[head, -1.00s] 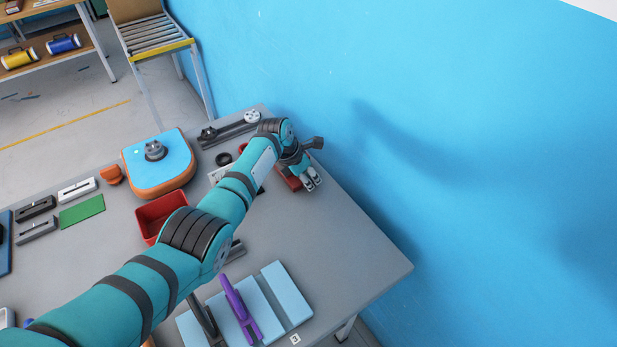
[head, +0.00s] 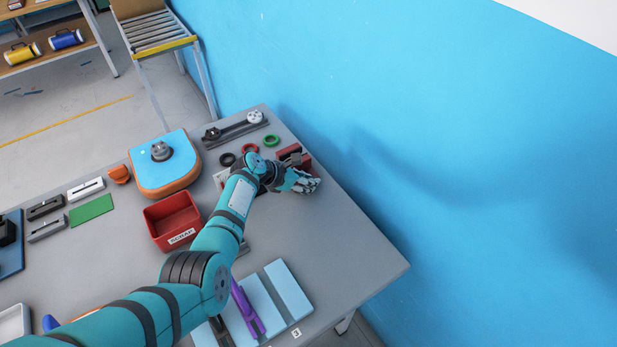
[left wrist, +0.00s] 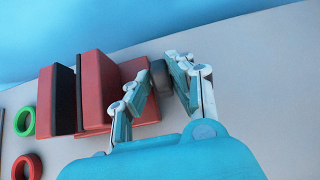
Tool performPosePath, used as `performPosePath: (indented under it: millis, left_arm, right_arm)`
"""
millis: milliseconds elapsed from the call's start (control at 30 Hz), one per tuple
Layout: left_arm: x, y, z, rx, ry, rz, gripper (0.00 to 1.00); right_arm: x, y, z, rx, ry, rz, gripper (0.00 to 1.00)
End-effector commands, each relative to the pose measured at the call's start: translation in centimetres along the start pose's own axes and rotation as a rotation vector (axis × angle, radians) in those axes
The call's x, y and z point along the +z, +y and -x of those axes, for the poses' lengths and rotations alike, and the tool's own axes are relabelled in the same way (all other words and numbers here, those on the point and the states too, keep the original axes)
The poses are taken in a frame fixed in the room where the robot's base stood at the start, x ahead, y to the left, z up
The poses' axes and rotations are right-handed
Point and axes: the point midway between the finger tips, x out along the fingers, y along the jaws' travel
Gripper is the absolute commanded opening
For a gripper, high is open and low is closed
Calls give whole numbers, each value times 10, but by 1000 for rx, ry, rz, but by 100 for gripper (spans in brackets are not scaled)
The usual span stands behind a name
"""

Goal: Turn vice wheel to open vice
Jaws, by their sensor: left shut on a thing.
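The red vice (head: 306,160) stands near the table's wall-side edge, partly hidden behind my left gripper (head: 312,183). In the left wrist view the vice (left wrist: 103,92) shows red blocks with dark jaw plates at the left. My right gripper is not in view.
Green (head: 271,140), red (head: 250,148) and black (head: 227,159) rings lie near the vice. A red scrap bin (head: 172,222) and an orange-and-blue device (head: 166,165) stand to the left. The blue wall (head: 420,110) is close behind.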

Motion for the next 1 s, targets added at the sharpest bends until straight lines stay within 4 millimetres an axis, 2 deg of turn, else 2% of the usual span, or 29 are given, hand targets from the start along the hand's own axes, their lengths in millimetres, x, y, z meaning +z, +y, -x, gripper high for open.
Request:
performPosePath:
  millis: [333,867,900,1000]
  left_arm:
    - [-4,0,-1,-4,-153,-2,0]
    - [-4,0,0,-6,-179,-5,0]
    - [-4,0,0,-6,-179,-5,24]
    - [-4,0,0,-6,-178,-5,37]
  right_arm:
    - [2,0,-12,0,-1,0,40]
    - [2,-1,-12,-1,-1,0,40]
    - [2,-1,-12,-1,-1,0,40]
    - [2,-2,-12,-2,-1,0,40]
